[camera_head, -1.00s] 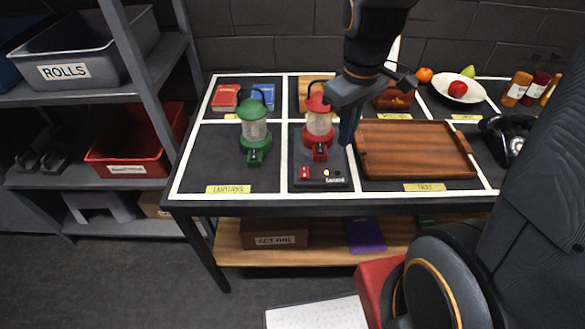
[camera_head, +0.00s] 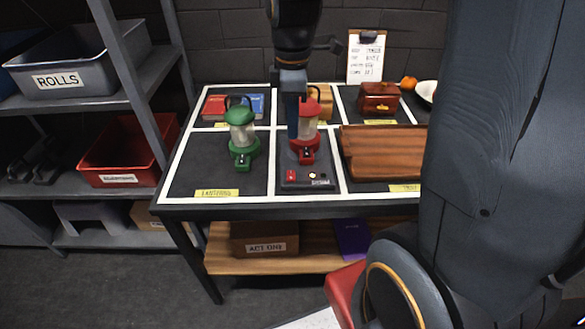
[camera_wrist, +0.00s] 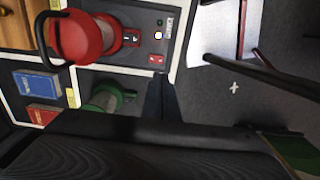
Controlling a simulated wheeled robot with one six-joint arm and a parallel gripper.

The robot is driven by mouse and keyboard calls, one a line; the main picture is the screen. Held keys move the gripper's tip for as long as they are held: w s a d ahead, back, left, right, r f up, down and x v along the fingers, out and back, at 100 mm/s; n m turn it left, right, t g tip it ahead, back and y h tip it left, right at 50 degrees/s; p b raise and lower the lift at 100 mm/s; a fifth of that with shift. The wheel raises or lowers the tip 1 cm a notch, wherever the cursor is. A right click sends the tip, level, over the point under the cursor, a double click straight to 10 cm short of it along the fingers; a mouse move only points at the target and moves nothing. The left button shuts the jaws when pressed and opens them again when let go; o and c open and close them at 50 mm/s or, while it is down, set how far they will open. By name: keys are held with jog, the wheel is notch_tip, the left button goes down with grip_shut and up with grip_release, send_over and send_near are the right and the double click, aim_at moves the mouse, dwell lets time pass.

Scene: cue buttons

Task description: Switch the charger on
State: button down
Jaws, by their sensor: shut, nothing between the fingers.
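The charger (camera_head: 303,186) is a dark pad at the front of the table's middle section, with a small red switch (camera_head: 291,176) and a pale round light. The red lantern (camera_head: 306,154) stands on its back part.
A green lantern (camera_head: 243,140) stands left of the charger. Red and blue books (camera_head: 215,106), a wooden box (camera_head: 379,98) and a clipboard (camera_head: 366,58) are behind. The table's front edge is close to the charger.

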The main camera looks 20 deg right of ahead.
aim_at(293, 179)
notch_tip(293, 179, down, 14)
jog(key=p, duration=0.2)
jog(key=shift+s+p, duration=0.1)
jog(key=shift+p, duration=0.2)
dwell(0.4)
jog(key=shift+s+f, duration=0.2)
jog(key=shift+f, duration=0.1)
